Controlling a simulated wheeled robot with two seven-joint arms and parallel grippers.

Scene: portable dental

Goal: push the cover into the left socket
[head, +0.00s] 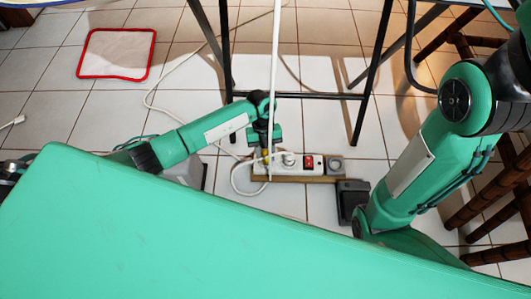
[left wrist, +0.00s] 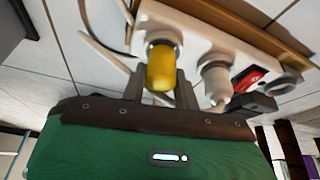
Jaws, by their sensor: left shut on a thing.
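The white power strip (head: 318,161) lies on the floor on a wooden board, below and ahead of me. My left gripper (head: 266,153) is over its left end. In the left wrist view, my left gripper (left wrist: 160,92) is shut on the yellow cover (left wrist: 162,66), a short cylinder between the two dark fingers. The cover's far end is at the round left socket (left wrist: 158,38) of the strip (left wrist: 190,30). I cannot tell how deep it sits. My right gripper is not in view.
A white plug (left wrist: 215,78) fills the socket beside the cover, next to a red switch (left wrist: 247,78). A white cable (head: 236,182) loops by the strip's left end. Black table legs (head: 362,105) stand behind. A red-edged mat (head: 117,53) lies far left.

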